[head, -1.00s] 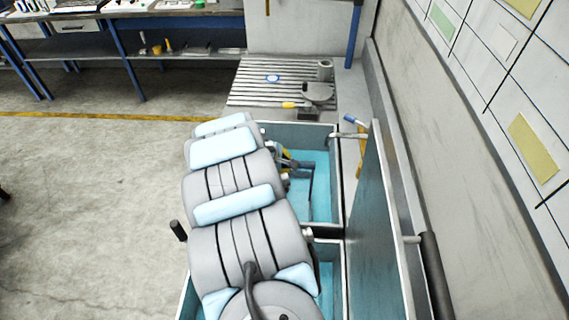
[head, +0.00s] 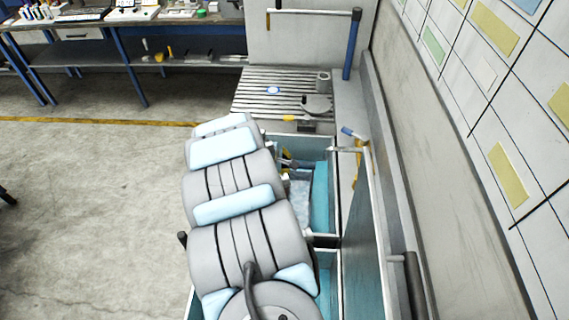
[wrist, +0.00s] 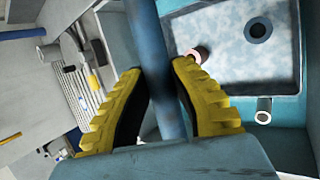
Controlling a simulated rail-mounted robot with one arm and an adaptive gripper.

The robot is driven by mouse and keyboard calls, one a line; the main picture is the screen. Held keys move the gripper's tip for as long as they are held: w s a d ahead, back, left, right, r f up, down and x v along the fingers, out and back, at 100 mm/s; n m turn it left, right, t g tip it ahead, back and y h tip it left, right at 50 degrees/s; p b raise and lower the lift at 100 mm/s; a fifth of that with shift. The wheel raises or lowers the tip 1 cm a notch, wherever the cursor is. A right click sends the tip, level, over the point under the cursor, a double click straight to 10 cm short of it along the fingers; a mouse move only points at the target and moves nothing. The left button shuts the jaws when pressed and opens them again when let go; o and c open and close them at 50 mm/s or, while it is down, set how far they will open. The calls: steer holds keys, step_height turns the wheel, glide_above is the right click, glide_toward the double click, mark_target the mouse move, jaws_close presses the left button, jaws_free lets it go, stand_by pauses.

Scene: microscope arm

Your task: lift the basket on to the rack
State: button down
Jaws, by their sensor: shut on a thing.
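My gripper (wrist: 165,95) has its two yellow fingers closed on a dark blue bar (wrist: 168,85), which looks like the basket's handle. The bar also shows in the head view (head: 305,164), beside the fingers, at the far end of the tank. The basket's body cannot be clearly made out; my arm hides much of this area. The slatted grey rack (head: 265,92) lies beyond the tank in the head view. Its slats also show at the left of the wrist view (wrist: 85,98).
The tank's pale mottled floor (wrist: 225,45) has a round dark drain (wrist: 257,30). An upright panel (head: 362,245) flanks the tank on the right. A grey round item (head: 317,104) and a small cup (head: 323,82) occupy the rack's right side. Open floor lies left.

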step_height(320, 180, up, 14)
steer(key=p, duration=1.3)
steer(key=shift+w, duration=0.1)
stand_by(0.4)
